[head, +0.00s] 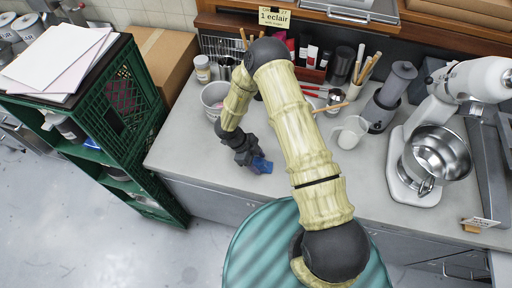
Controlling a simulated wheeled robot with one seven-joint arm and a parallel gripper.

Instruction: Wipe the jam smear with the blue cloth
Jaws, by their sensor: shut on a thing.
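My gripper (253,160) is low over the grey counter (222,178), left of the middle of the picture. It is shut on the blue cloth (262,165), which shows as a small bunched patch at the fingertips. The cloth is at or just above the counter top; I cannot tell whether it touches. I cannot make out the jam smear; my gripper, the cloth and my arm cover part of the counter.
A white tub (213,98) stands behind my gripper. A white jug (351,133), a grey blender (388,100) and a stand mixer (410,165) with a steel bowl are to the right. A green crate shelf (105,118) is at the left. The counter's front strip is clear.

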